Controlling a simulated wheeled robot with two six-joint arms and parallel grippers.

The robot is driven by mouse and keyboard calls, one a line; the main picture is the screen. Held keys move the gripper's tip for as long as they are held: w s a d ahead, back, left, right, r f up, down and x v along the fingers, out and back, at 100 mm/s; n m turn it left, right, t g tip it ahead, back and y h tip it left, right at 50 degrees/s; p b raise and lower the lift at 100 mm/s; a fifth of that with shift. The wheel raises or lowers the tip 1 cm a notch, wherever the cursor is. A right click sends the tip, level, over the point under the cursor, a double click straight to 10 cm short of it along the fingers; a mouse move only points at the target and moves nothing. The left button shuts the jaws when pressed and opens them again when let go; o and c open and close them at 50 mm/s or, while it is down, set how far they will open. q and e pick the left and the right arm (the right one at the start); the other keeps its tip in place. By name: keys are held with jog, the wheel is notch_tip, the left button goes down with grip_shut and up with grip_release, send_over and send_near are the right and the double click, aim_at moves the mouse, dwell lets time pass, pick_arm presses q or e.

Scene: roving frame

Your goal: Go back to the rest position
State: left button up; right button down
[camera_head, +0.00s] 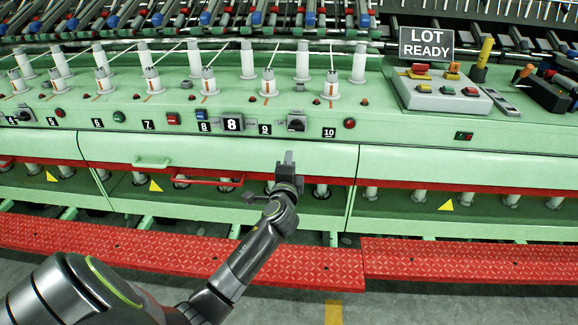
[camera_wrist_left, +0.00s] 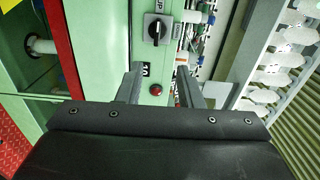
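My left gripper (camera_head: 288,157) is raised in front of the green front panel of a long spinning machine, below the number 9 and 10 labels. In the left wrist view its two fingers (camera_wrist_left: 162,72) stand apart with nothing held between them. Beyond them the panel shows a rotary switch (camera_wrist_left: 157,28) and a red button (camera_wrist_left: 156,90). The gripper seems clear of the panel; the exact gap is hard to judge. My right gripper is in neither view.
The green machine (camera_head: 230,155) spans the whole width. A red tread-plate step (camera_head: 470,261) runs along its foot. Rotary switch (camera_head: 297,123), number plate 8 (camera_head: 233,123) and a "LOT READY" sign (camera_head: 426,44) are on it. A grey button box (camera_head: 445,92) stands at right.

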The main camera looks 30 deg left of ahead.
pick_arm(q)
jog(key=shift+w+a+f, duration=0.1)
jog(key=shift+a+f, duration=0.05)
jog(key=shift+f, duration=0.15)
jog(key=s+f+n+g+h, duration=0.1)
jog(key=s+f+g+h, duration=0.2)
jog(key=f, duration=1.4)
jog(key=s+d+f+n+g+h, duration=0.1)
jog(key=s+f+n+g, duration=0.15)
jog(key=s+f, duration=0.7)
jog(key=s+d+f+n+g+h, duration=0.1)
jog(key=s+f+g, duration=0.35)
jog(key=f, duration=0.75)
jog(key=s+d+f+n+g+h, duration=0.1)
jog(key=s+f, duration=0.4)
jog(key=s, duration=0.7)
jog(key=s+d+f+n+g+h, duration=0.1)
jog(key=s+f, duration=0.5)
jog(key=s, duration=0.6)
jog(key=s+d+f+n+g, duration=0.2)
jog(key=s+d+f+n, duration=0.2)
jog(key=s, duration=0.9)
jog(key=shift+d+f+n+g+h, duration=0.35)
jog(key=shift+f+n, duration=0.4)
jog(key=shift+n, duration=0.3)
